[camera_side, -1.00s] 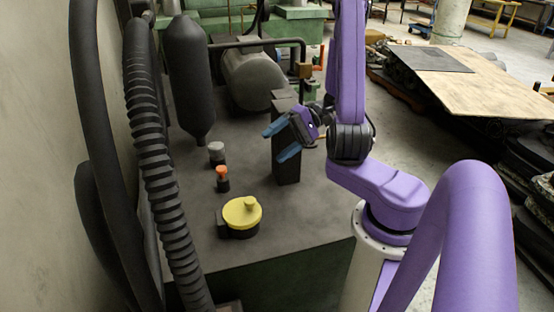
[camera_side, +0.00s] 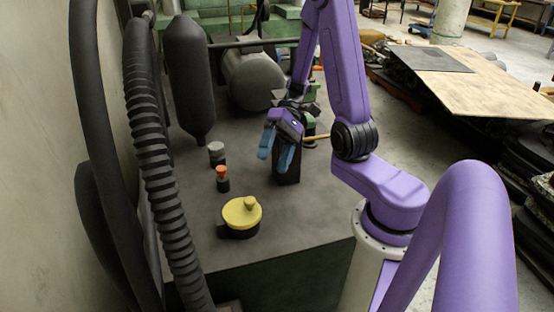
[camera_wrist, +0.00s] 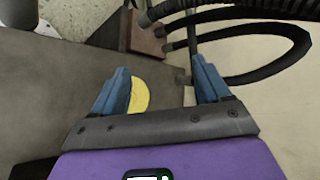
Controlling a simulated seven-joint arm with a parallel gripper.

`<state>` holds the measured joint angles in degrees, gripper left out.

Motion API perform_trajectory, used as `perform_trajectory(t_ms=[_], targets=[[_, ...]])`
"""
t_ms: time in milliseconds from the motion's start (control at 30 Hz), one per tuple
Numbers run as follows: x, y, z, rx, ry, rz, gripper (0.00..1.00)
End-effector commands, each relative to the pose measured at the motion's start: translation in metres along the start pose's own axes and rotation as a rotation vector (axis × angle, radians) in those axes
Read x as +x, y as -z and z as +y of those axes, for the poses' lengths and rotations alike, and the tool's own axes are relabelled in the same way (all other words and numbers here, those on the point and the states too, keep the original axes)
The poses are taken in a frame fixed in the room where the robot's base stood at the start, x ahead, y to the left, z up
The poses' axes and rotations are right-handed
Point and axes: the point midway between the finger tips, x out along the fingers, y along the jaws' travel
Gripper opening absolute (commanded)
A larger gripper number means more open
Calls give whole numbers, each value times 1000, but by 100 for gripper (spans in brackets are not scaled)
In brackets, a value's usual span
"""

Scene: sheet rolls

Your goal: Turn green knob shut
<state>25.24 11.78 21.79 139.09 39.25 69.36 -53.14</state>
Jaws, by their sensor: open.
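My gripper (camera_side: 275,156) is open and empty, its two blue fingers pointing down in front of the dark upright block (camera_side: 288,176) in the side view. In the wrist view my gripper (camera_wrist: 161,80) shows its fingers spread wide, with nothing between them held. A small green part (camera_side: 311,112) shows behind my gripper, partly hidden; I cannot tell whether it is the green knob. A round yellow knob (camera_side: 242,214) sits on the grey bench, below and left of my gripper. The yellow knob (camera_wrist: 140,95) is partly behind the left finger in the wrist view.
An orange-topped knob (camera_side: 222,178) and a grey-topped knob (camera_side: 216,153) stand on the bench (camera_side: 290,230) left of my gripper. A black ribbed hose (camera_side: 160,180) and a dark cylinder (camera_side: 190,80) stand at the left. The bench around the yellow knob is clear.

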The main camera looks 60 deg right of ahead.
Motion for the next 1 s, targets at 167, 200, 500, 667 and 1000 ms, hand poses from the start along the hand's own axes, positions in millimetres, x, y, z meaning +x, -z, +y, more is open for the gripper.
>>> perform_trajectory(t_ms=[167, 200, 500, 667, 1000], targets=[[7, -7, -4, -39, -75, -62, 76], [8, -8, -4, -44, -90, -73, 76], [13, -16, -6, -81, -161, -126, 76], [14, -16, -7, -85, -171, -133, 76], [11, -17, -10, -87, -172, -129, 76]])
